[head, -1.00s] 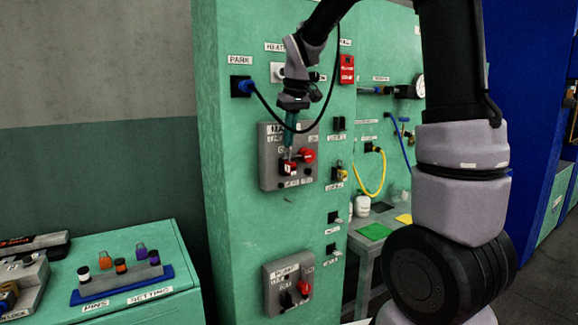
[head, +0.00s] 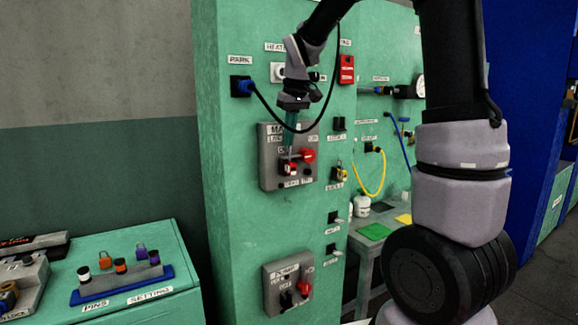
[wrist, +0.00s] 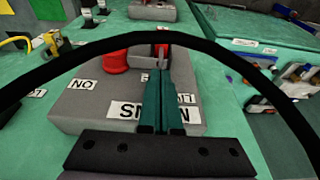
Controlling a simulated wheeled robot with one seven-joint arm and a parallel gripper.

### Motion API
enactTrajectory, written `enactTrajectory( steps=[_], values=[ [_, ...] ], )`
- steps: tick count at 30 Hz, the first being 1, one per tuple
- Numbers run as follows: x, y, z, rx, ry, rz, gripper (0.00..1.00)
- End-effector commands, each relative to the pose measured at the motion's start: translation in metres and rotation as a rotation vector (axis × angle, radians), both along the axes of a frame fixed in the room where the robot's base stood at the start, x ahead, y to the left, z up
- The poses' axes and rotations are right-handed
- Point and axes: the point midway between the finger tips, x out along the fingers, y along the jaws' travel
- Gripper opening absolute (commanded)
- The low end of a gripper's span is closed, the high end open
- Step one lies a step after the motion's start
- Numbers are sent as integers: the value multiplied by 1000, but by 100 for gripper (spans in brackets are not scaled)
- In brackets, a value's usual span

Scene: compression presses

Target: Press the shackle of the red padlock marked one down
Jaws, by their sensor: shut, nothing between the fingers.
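The red padlock (head: 287,168) hangs at the lower middle of the grey upper switch box (head: 269,170). It is small and partly hidden by my fingers; its number cannot be read. In the wrist view a bit of the red padlock (wrist: 163,49) and a grey shackle bar show just past my fingertips. My gripper (head: 289,150) points down in front of the box, its teal fingers shut together with nothing between them. In the wrist view my gripper (wrist: 163,75) has its tips at the shackle; whether they touch cannot be told. Whether the shackle is down cannot be told.
A red knob (head: 308,155) sits right of the padlock. A black cable (head: 262,105) loops from the park socket across my gripper. A lower switch box (head: 270,285) has another red knob. A blue tray (head: 125,285) with small padlocks stands on the left bench.

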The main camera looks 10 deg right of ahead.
Motion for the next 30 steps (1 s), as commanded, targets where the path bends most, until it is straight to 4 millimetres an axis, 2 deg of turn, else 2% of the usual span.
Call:
enactTrajectory(
  steps=[13,30],
  values=[
    [0,0,-1,0,0,0,0],
    [0,0,-13,0,1,0,0]
  ],
)
